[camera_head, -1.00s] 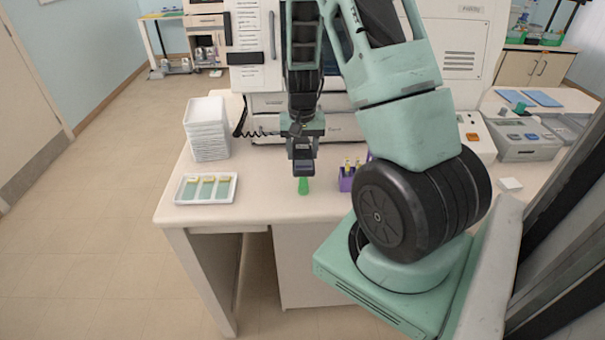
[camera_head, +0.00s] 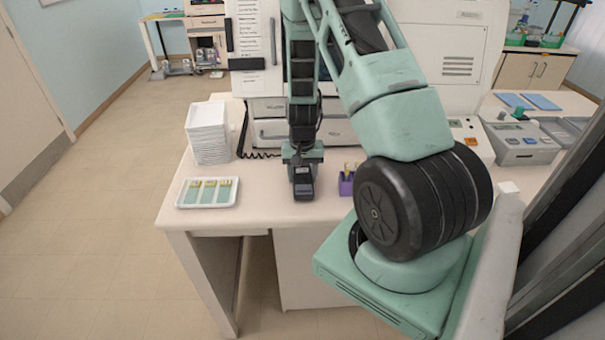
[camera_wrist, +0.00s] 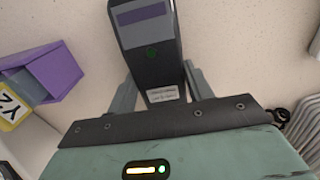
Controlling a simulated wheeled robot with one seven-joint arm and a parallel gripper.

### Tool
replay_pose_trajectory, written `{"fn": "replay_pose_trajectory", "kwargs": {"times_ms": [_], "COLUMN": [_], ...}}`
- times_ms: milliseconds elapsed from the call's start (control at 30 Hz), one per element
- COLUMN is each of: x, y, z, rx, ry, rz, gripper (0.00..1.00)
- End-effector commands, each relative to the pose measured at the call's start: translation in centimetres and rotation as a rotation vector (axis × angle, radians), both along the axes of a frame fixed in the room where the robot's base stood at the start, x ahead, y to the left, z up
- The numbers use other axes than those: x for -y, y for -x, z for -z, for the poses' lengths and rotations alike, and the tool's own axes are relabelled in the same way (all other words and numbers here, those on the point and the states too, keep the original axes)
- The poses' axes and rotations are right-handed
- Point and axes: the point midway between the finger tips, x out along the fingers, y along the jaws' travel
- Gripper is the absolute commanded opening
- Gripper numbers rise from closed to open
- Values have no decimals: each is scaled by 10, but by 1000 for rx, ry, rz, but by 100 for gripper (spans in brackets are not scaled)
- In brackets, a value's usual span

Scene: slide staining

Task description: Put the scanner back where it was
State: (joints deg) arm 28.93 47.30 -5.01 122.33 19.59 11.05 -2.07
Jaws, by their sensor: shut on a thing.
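The scanner (camera_head: 304,188) is a dark handheld device near the front middle of the table. It also shows in the wrist view (camera_wrist: 151,65), with a purple-grey screen, a green button and a white label. My gripper (camera_head: 303,168) is shut on it, with one grey finger on each side in the wrist view (camera_wrist: 160,88). The scanner is low over the table (camera_head: 262,205); I cannot tell whether it touches. No separate holder for it is clear in these views.
A purple rack (camera_head: 346,186) stands close on the right. A black coiled cord (camera_head: 258,154) and a large white machine (camera_head: 270,130) are behind. The table's front edge is close.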

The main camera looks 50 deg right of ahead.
Motion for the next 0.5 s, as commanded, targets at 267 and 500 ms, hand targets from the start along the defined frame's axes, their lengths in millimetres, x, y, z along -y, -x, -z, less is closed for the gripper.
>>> {"fn": "replay_pose_trajectory", "kwargs": {"times_ms": [267,500], "x": [0,0], "y": [0,-1], "z": [0,-6], "rx": [0,1], "ry": [0,1], "rz": [0,-1], "gripper": [73,73]}}
